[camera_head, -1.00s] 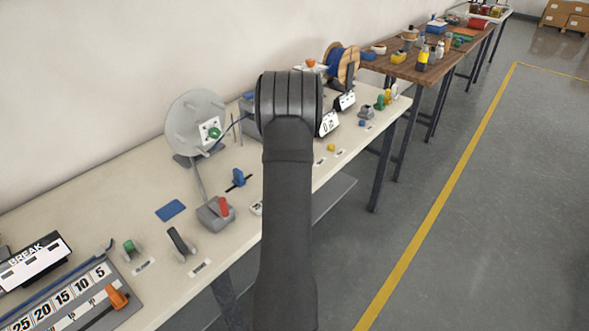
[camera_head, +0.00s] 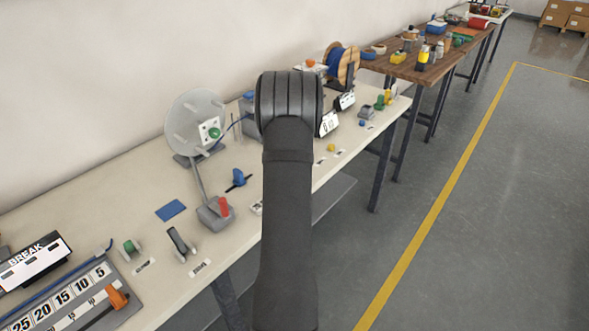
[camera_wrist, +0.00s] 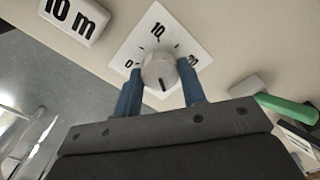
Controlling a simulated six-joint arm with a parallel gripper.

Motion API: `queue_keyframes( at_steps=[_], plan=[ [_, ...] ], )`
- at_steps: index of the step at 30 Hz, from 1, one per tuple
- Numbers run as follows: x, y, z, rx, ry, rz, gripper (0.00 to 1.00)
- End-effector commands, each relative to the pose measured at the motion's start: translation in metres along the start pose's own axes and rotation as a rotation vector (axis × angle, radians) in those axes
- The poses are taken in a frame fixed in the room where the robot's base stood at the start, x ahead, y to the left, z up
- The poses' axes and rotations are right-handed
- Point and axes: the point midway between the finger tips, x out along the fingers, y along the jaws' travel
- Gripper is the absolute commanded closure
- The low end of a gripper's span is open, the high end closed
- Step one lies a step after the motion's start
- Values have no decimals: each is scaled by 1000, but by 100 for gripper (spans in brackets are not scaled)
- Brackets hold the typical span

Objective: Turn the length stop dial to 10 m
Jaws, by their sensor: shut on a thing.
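The length stop dial is a pale round knob (camera_wrist: 158,72) on a white square plate (camera_wrist: 122,55) in the wrist view. The plate reads 0 at the left and 10 at the top; the number at the right is partly hidden. A dark line on the knob's face points toward the bottom of the picture, away from the 10. My gripper (camera_wrist: 160,68) has its two blue fingers on either side of the knob, shut on it. In the head view my arm hides the gripper and the dial.
A white block marked "10 m" (camera_wrist: 75,18) lies left of the dial. A green-handled thing (camera_wrist: 287,108) is at the right. In the head view, a grey disc reel (camera_head: 195,115) and a red-topped grey block (camera_head: 217,213) stand left of my arm on the bench.

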Motion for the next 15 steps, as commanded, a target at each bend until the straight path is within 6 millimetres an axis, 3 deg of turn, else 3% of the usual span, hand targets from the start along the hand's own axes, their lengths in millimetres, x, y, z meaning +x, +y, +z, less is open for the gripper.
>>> queue_keyframes(
  at_steps=[15],
  plan=[
    [0,0,0,-484,-1,0,85]
  ],
)
